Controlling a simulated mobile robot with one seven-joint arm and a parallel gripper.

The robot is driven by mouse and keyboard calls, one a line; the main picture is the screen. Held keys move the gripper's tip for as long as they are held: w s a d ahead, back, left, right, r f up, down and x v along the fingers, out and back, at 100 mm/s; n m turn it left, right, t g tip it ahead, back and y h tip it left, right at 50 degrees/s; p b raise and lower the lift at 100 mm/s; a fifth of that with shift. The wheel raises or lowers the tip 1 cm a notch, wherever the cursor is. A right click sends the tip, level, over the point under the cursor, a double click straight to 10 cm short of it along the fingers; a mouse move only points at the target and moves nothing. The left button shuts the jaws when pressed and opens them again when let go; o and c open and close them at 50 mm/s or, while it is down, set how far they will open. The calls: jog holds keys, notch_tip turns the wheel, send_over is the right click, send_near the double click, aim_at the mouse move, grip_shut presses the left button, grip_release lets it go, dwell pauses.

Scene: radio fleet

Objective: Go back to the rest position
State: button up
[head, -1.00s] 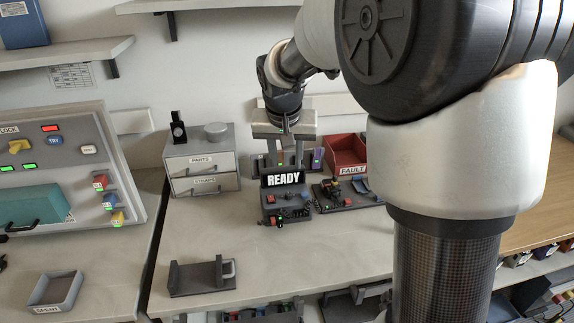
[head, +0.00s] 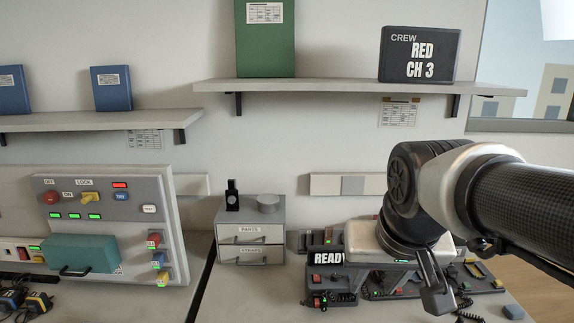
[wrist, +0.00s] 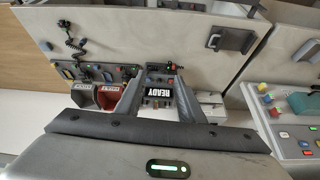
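My gripper (wrist: 159,82) is open and empty, with its two dark fingers apart in the wrist view. The READY sign (wrist: 158,88) shows between the fingers, beyond them, with a dark radio stand around it. In the head view my gripper (head: 410,282) hangs from my arm at the right, in front of the radio stands. The READY sign (head: 327,258) is partly hidden beside my gripper's pale body. I cannot tell the exact height of the fingers above the bench.
A drawer unit (head: 250,240) stands left of the radios. A panel with switches and lights (head: 105,215) is at far left. A shelf (head: 350,88) holds a green binder (head: 265,40) and a CREW sign (head: 420,54). A red bin (wrist: 113,98) stands near the fingers.

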jog(key=s+n+p, duration=0.1)
jog(key=s, duration=0.6)
notch_tip(320, 180, up, 12)
jog(key=p, duration=1.2)
jog(key=shift+f, duration=0.1)
